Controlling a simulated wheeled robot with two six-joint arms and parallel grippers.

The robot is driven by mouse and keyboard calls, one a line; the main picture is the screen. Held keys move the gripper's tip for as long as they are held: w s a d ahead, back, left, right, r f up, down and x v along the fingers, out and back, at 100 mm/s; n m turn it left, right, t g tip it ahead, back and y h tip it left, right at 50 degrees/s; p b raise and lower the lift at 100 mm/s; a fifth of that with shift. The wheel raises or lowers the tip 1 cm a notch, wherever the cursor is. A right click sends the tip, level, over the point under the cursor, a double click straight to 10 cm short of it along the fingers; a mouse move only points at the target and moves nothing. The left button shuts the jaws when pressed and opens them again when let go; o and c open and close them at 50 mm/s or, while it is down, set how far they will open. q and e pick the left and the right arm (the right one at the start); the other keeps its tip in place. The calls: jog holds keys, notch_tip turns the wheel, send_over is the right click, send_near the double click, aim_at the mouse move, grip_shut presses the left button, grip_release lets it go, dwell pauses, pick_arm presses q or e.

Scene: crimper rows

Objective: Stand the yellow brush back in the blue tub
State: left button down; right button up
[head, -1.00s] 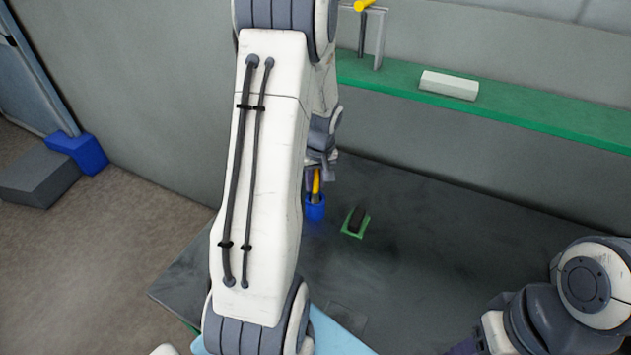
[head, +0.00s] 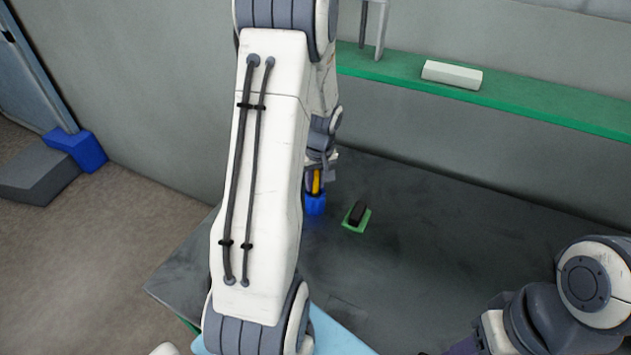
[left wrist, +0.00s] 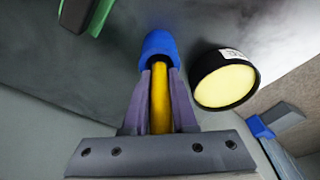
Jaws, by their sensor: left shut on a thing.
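The blue tub (head: 316,205) stands on the dark tabletop, just right of my left forearm in the head view. The yellow brush (head: 316,181) is upright over it. In the left wrist view, the brush (left wrist: 160,103) runs into the dark mouth of the tub (left wrist: 159,46). How deep its far end sits is hidden. My left gripper (left wrist: 162,80) is shut on the brush, one finger on each side, close to the tub's rim. My left arm hides much of the hand in the head view. My right gripper is out of view; only part of that arm shows.
A black block on a green base (head: 357,216) stands right of the tub. A black round thing with a pale yellow face (left wrist: 224,82) is beside the gripper. A white block (head: 452,74) rests on the green shelf (head: 540,110). The tabletop's right part is clear.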

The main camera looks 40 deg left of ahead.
pick_arm(q)
jog(key=shift+f, duration=0.2)
jog(key=c, duration=0.6)
grip_release()
jog(key=r, duration=0.3)
jog(key=d+r, duration=0.1)
jog(key=r, duration=0.3)
jog(key=s+r, duration=0.1)
jog(key=r, duration=0.2)
jog(key=shift+d+r+b, duration=0.2)
jog(key=shift+d+b, duration=0.15)
jog(key=shift+b, duration=0.05)
